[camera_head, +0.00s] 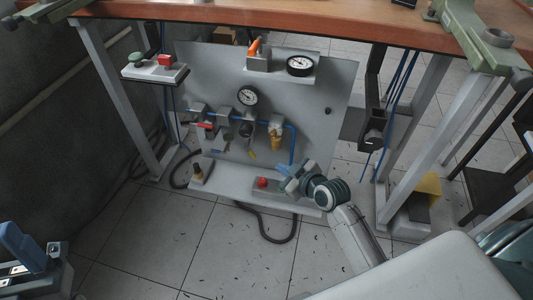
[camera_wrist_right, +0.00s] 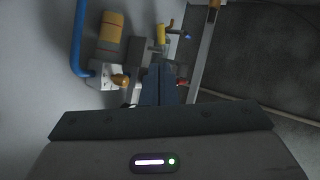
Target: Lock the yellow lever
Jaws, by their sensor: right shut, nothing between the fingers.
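The yellow lever (camera_head: 250,154) slants down below the row of valves on the grey panel in the head view. My right gripper (camera_head: 283,170) is low in front of the panel, right of the lever and apart from it. Its fingers (camera_wrist_right: 160,85) are shut and empty in the wrist view, pointing at the valve row. A small yellow part (camera_wrist_right: 162,34) and an orange-yellow knob (camera_wrist_right: 120,80) show near them. I cannot tell which is the lever. My left gripper (camera_head: 24,248) is at the lower left edge, partly cut off, far from the panel.
A blue tube (camera_head: 292,148) and a yellow-bodied unit (camera_head: 277,139) stand close to the right gripper. A red button (camera_head: 262,182) is on the ledge below. A gauge (camera_head: 247,96) and a blue lever (camera_head: 216,151) are also on the panel. A wooden tabletop (camera_head: 300,22) overhangs.

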